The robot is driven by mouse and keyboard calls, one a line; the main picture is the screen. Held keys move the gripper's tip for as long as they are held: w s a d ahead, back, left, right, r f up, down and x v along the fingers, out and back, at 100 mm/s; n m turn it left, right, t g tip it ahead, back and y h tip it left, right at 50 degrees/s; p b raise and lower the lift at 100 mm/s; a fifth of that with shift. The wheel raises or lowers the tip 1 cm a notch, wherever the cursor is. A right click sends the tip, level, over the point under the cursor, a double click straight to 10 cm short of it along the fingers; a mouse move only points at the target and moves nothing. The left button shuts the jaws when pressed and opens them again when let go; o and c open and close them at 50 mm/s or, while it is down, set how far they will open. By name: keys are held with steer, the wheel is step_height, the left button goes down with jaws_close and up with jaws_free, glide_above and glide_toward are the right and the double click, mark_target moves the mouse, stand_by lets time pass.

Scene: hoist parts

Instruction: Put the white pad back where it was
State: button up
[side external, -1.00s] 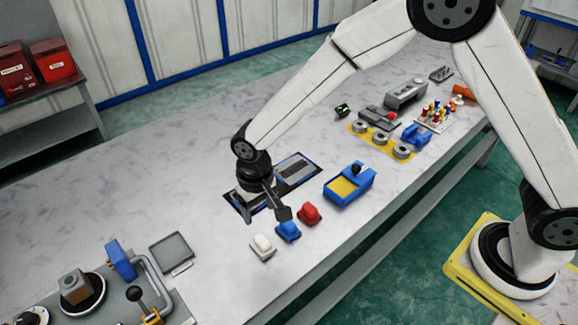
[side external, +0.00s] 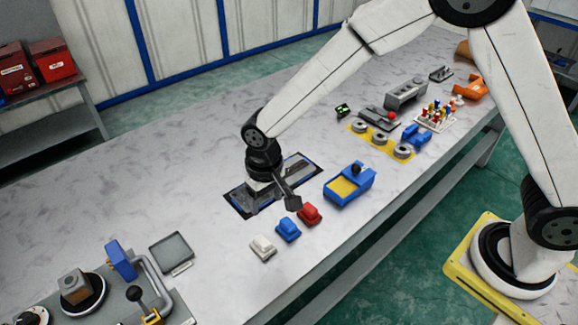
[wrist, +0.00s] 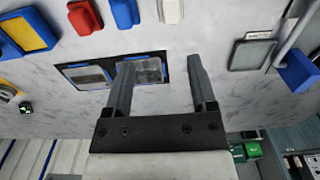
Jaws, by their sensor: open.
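The white pad (side external: 263,248) lies on the bench at the left end of a row with a blue pad (side external: 288,229) and a red pad (side external: 309,214). In the wrist view the white pad (wrist: 171,11) is at the top edge, partly cut off, beyond my fingertips. My gripper (wrist: 160,72) is open with nothing between its fingers. In the side view my gripper (side external: 288,201) is above the dark framed mat (side external: 240,207), behind the pads and apart from them. The mat has two grey panels; my gripper hides part of it.
A blue box with a yellow panel (side external: 345,187) stands right of the red pad. A grey tray (side external: 171,250) and a blue-handled fixture (side external: 121,260) are at the left. Bare bench lies between the white pad and the tray.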

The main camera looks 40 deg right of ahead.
steer(key=s+d+r+t, duration=0.1)
steer(key=s+d+r, duration=0.2)
steer(key=s+d, duration=0.3)
steer(key=s+d+r+t, duration=0.1)
steer(key=s+d, duration=0.5)
steer(key=d, duration=0.7)
steer(key=shift+r, duration=0.9)
steer(key=shift+d, duration=0.1)
